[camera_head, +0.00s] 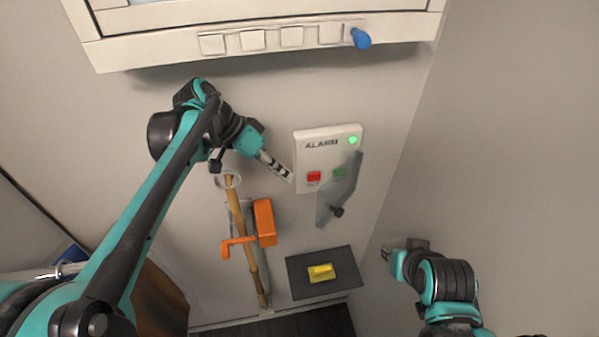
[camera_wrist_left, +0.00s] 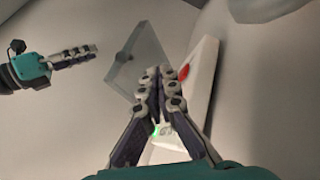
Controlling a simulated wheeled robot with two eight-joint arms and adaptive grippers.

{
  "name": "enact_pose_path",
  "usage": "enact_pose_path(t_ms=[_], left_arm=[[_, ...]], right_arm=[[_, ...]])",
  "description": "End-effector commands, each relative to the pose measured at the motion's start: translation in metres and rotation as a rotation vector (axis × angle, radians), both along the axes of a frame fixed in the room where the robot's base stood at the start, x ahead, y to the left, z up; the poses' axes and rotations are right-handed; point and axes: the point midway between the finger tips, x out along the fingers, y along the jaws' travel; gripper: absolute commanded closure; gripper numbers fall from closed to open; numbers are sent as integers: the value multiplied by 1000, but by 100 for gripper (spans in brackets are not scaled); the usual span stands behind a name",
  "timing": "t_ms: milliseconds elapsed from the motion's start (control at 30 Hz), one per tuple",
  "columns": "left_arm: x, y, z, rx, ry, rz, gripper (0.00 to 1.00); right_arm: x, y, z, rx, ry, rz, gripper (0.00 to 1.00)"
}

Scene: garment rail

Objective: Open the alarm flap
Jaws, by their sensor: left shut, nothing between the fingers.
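A white alarm box (camera_head: 326,146) is on the wall, with a lit green lamp and a red button (camera_head: 314,176). Its grey see-through flap (camera_head: 343,192) stands out from the box, swung away at the lower right, with a dark knob. The red button is uncovered; a green button shows through the flap. In the left wrist view, the flap (camera_wrist_left: 137,62) juts out beyond my fingertips, beside the box (camera_wrist_left: 201,85). My left gripper (camera_head: 288,176) is shut and empty by the box's left edge. My right gripper (camera_head: 387,254) is at the lower right, away from the flap; its jaws are too small to judge.
A wooden-handled tool (camera_head: 246,236) and orange parts (camera_head: 264,222) hang left of and below the box. A dark shelf (camera_head: 300,284) carries a yellow block (camera_head: 320,272). A white ledge with a blue knob (camera_head: 361,38) is above. A side wall rises on the right.

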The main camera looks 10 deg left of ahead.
Motion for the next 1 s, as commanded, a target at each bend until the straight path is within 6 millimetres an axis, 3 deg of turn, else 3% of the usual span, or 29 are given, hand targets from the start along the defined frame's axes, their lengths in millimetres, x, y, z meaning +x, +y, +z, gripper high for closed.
enact_pose_path(t_ms=[433, 700, 1000], left_arm=[[6, -54, -71, 3, -1, -6, 100], [-12, -83, -71, 4, -1, -5, 100], [-16, -87, -73, 4, -1, -2, 100]], right_arm=[[0, 0, 10, 0, 0, 0, 72], [0, 0, 21, 0, 0, 0, 72], [0, 0, 22, 0, 0, 0, 72]])
